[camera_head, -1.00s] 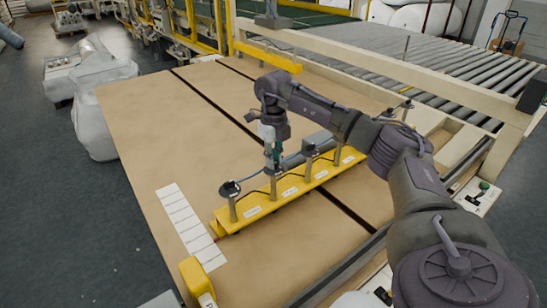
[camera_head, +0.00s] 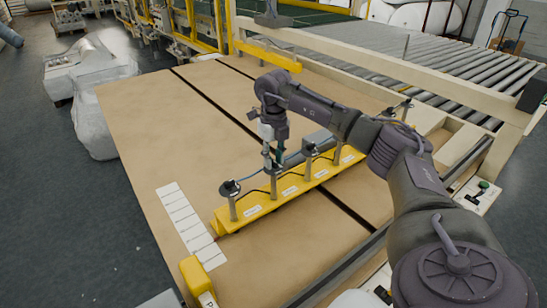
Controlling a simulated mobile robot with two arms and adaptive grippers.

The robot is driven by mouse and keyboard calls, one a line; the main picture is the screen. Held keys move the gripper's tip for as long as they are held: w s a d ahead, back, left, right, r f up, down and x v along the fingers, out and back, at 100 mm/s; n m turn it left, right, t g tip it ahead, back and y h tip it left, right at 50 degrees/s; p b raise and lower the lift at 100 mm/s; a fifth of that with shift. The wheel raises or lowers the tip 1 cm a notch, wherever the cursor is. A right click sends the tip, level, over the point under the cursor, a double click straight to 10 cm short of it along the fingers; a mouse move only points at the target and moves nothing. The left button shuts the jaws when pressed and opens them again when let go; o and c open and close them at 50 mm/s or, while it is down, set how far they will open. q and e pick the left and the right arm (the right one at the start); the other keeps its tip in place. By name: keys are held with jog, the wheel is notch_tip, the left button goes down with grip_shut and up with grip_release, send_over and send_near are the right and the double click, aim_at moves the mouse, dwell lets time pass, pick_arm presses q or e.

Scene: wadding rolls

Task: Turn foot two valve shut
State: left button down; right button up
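A yellow bar (camera_head: 296,190) lies on the brown board, with several upright grey posts along it, dark caps on top and small white labels at their bases. The leftmost post (camera_head: 232,208) stands clear of my arm. My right gripper (camera_head: 273,164) points down at the top of the second post from the left (camera_head: 273,188), and its fingers hide that post's top and any valve there. The fingers are too small and dark to tell open from shut. The third post (camera_head: 308,165) stands just right of the gripper. My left gripper is not in view.
The brown board (camera_head: 150,130) has wide clear room left of the bar. A white label strip (camera_head: 190,225) and a yellow block (camera_head: 197,277) lie near its front left edge. A beige rail (camera_head: 380,68) and rollers (camera_head: 450,75) are behind.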

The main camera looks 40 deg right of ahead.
aim_at(273, 161)
jog(key=shift+o, duration=0.3)
jog(key=shift+r, duration=0.1)
notch_tip(273, 161, up, 12)
dwell(0.4)
jog(key=shift+f, duration=0.2)
dwell(0.3)
